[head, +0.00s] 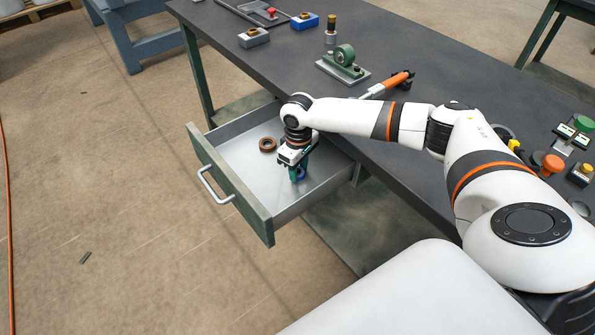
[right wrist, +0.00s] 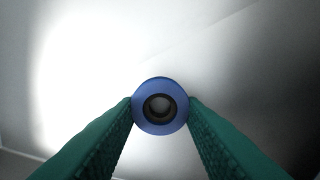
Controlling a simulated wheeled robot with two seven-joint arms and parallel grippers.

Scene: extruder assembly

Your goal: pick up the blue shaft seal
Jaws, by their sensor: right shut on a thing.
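The blue shaft seal (right wrist: 160,84) is a small blue ring with a dark inner lip around a central hole. In the right wrist view it sits between the green fingertips of my right gripper (right wrist: 160,112), which touch it on both sides. In the head view my right gripper (head: 298,172) reaches down into the open drawer, and a bit of the blue seal (head: 301,173) shows at its fingertips. I cannot tell whether the seal touches the drawer floor. My left gripper is in neither view.
The open drawer (head: 233,185) has a green front and raised walls around the gripper. A brown ring (head: 267,145) lies in it, left of the gripper. The dark workbench (head: 290,68) carries a green bearing block (head: 344,60), an orange-handled tool (head: 388,84) and several blocks.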

